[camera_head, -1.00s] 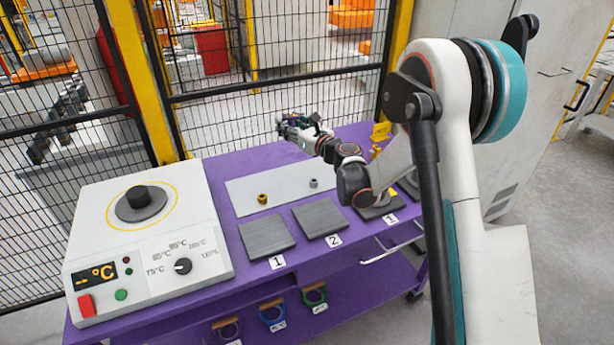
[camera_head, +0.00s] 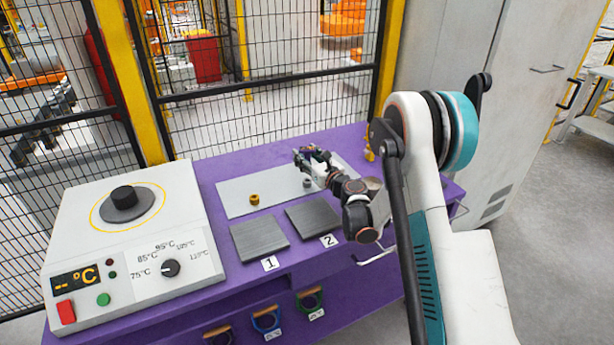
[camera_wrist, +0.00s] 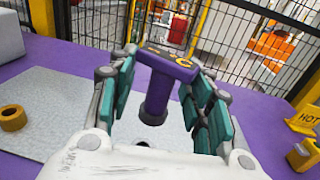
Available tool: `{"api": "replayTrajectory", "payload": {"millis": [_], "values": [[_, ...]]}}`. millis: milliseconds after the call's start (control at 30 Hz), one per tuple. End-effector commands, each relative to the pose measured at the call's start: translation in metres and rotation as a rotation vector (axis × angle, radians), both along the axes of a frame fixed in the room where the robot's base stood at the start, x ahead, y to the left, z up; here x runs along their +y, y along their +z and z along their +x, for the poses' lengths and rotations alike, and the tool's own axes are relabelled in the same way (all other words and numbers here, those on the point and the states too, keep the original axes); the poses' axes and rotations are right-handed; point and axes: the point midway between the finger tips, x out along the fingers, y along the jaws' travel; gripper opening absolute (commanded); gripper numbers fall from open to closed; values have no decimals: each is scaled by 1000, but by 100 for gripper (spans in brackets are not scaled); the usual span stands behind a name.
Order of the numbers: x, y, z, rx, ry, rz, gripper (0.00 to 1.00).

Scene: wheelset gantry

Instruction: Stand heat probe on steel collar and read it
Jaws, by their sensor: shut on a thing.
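The heat probe (camera_wrist: 160,85) is purple with a thick head and a narrower stem. My gripper (camera_wrist: 160,88) is shut on it and holds it upright, stem down. The stem ends in a grey tip; whether it touches anything below is unclear. In the head view my gripper (camera_head: 312,158) is over the far right part of the pale plate. The small grey steel collar (camera_head: 307,183) sits on that plate, just in front of and below my gripper. In the wrist view I cannot make out the collar apart from the grey tip.
A brass collar (camera_head: 254,200) sits on the pale plate (camera_head: 235,198) to the left. Dark pads (camera_head: 258,238) marked 1 and 2 lie in front. A heater box (camera_head: 175,205) with a dial and a "-- °C" display fills the table's left. A yellow HOT sign (camera_wrist: 303,117) stands right.

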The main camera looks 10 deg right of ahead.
Motion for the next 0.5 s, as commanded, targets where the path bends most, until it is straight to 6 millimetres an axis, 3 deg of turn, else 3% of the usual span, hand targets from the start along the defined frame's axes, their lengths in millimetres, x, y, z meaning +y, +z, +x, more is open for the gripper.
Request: {"api": "replayTrajectory", "payload": {"millis": [267,500], "values": [[0,-21,0,0,0,0,17],[0,-55,0,0,0,0,17]]}}
